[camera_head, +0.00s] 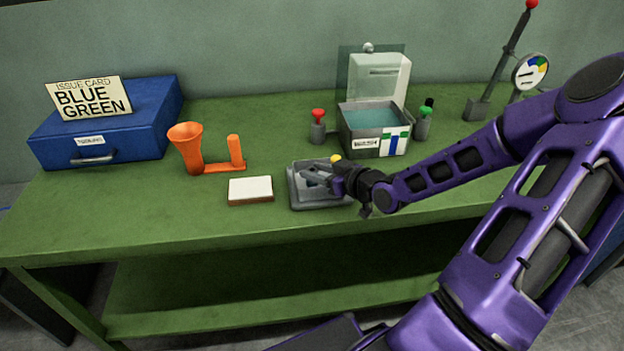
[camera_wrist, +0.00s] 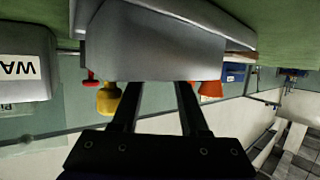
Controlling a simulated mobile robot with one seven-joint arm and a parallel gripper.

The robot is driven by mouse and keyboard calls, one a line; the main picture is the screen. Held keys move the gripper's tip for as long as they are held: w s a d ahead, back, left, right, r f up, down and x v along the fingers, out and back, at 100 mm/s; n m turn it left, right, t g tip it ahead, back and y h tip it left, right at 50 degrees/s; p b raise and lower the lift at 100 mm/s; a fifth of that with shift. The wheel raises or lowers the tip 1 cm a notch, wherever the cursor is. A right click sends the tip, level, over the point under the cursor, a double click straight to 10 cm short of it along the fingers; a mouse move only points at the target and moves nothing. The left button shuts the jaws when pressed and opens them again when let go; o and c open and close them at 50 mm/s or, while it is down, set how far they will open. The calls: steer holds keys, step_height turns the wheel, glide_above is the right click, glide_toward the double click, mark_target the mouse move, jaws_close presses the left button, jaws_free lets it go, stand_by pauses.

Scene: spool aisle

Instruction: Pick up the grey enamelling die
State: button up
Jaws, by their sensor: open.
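In the head view my gripper (camera_head: 330,179) is low over a shallow grey tray (camera_head: 322,203) near the front edge of the green bench. Grey shapes (camera_head: 312,176) show inside the tray beside the jaws. I cannot tell which of them is the grey die. In the wrist view my gripper (camera_wrist: 160,88) has its two dark fingers apart, and their tips meet the edge of a large plain grey surface (camera_wrist: 155,45). I cannot tell whether that surface is the die or part of the tray. No grip on anything shows.
A yellow-topped piece (camera_head: 335,158) stands close behind the tray. A white pad (camera_head: 250,189) and an orange stand (camera_head: 190,150) are left of it. Red-topped (camera_head: 317,128) and green-topped (camera_head: 423,124) pieces flank a grey liquid-filled box (camera_head: 375,146). A blue box (camera_head: 140,120) stands far left.

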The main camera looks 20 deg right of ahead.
jaws_close()
